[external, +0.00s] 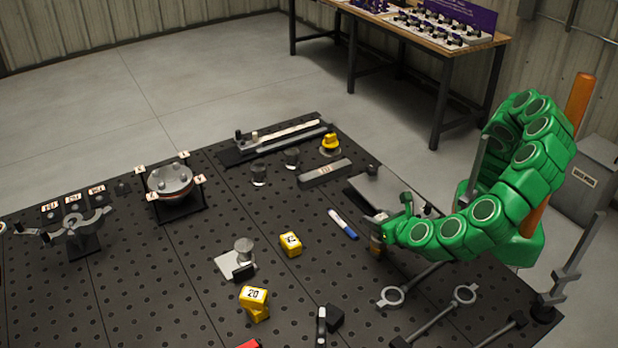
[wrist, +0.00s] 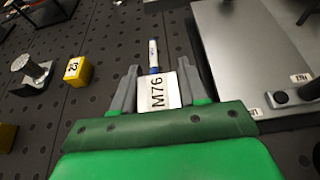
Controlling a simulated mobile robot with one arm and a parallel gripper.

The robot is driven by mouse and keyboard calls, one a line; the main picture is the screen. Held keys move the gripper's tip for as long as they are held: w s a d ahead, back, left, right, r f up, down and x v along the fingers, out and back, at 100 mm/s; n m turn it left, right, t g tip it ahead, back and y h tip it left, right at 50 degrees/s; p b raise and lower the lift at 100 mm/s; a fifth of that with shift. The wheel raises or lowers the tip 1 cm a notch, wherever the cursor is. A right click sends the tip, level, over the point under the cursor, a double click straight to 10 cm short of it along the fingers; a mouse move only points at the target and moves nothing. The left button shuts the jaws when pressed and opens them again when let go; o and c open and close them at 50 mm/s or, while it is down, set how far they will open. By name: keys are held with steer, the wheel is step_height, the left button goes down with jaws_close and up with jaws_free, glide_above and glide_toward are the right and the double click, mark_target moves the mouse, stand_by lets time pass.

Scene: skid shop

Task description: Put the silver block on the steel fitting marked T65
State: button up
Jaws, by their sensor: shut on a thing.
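My gripper (external: 378,226) is low over the right part of the black perforated table. The tags are too small to read, and I cannot make out T65 on any fitting.
A blue-and-white marker (external: 342,224) lies beside my gripper. Yellow blocks (external: 290,244) and a steel knob on a pale plate (external: 243,262) stand mid-table. A round flanged steel piece (external: 170,180) sits at back left. A grey plate (wrist: 250,55) is right of my gripper. Wrenches (external: 430,315) lie in front.

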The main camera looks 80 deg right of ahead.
steer(key=shift+f, duration=0.1)
steer(key=o, duration=1.2)
steer(key=shift+s+a+r, duration=0.1)
steer(key=shift+r, duration=0.1)
steer(key=v, duration=1.1)
steer(key=shift+s+a+r, duration=0.2)
steer(key=shift+s, duration=0.05)
